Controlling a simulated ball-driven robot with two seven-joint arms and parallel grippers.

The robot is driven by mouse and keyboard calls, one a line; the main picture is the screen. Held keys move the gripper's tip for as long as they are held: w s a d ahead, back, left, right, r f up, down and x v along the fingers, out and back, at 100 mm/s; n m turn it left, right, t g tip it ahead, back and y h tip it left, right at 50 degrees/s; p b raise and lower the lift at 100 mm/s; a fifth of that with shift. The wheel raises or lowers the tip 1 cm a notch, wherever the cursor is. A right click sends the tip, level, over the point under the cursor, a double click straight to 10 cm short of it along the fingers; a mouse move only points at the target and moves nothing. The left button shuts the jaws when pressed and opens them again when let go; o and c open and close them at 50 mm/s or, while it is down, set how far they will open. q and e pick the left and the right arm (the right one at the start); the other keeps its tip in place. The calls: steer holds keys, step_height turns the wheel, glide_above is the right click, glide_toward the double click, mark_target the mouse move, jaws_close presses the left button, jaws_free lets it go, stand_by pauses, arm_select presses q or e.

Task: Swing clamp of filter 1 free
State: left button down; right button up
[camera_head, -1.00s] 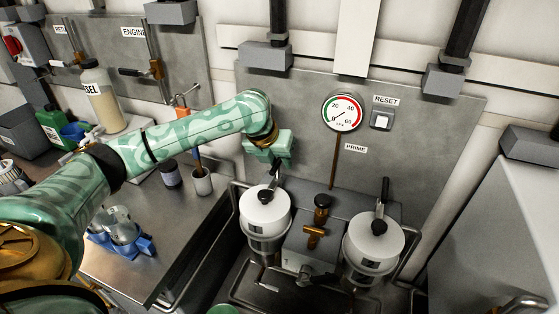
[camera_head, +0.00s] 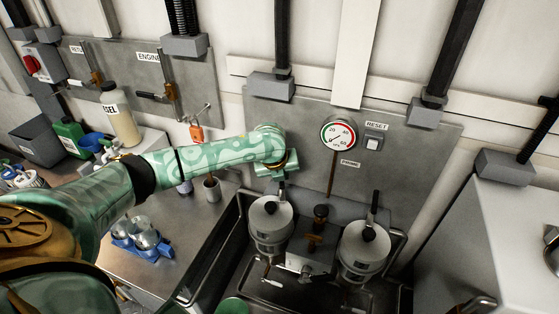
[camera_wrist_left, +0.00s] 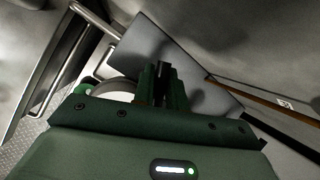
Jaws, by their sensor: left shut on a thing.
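Two filters with white round lids stand side by side in the sink area: the left filter (camera_head: 271,225) and the right filter (camera_head: 362,250). Each lid carries a black clamp with a knob; the left clamp (camera_head: 270,207) points up toward my gripper, and the right clamp (camera_head: 369,233) has its lever upright. My left gripper (camera_head: 277,182) is just above and behind the left lid, shut on the left clamp's lever. In the left wrist view the fingers (camera_wrist_left: 161,85) are close together around a dark piece, and part of a white lid (camera_wrist_left: 113,89) shows behind. My right gripper is not in view.
A pressure gauge (camera_head: 338,134) and reset button (camera_head: 372,143) are on the wall panel behind. A metal rail runs around the sink. Jars in a blue holder (camera_head: 136,240) stand on the left counter.

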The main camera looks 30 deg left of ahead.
arm_select(q)
steer(key=n+p, duration=0.2)
steer(key=p, duration=0.1)
steer(key=n+y+p, duration=0.1)
steer(key=n+p, duration=0.1)
steer(key=p, duration=0.1)
steer(key=n+g+y+p, duration=0.1)
steer(key=n+p, duration=0.1)
steer(key=p, duration=0.1)
steer(key=shift+s+a+r+n, duration=0.15)
steer(key=shift+s+r+n, duration=0.15)
steer(key=shift+s, duration=0.05)
steer(key=shift+n+g+y+p, duration=0.3)
steer(key=shift+n+p, duration=0.1)
steer(key=shift+s+a+f+n+g+y+p, duration=0.1)
steer(key=shift+s+n+g+y+p, duration=0.2)
steer(key=shift+n, duration=0.65)
steer(key=shift+w+d+f+n+g+y+p, duration=0.1)
steer(key=shift+n+g, duration=0.35)
steer(key=shift+n, duration=0.45)
steer(key=shift+s+a+f+n+g+y+p, duration=0.1)
steer(key=shift+s+n+g+p, duration=0.2)
steer(key=shift+n, duration=0.65)
steer(key=shift+w, duration=0.1)
steer(key=c, duration=1.4)
jaws_free()
steer(key=shift+c, duration=0.2)
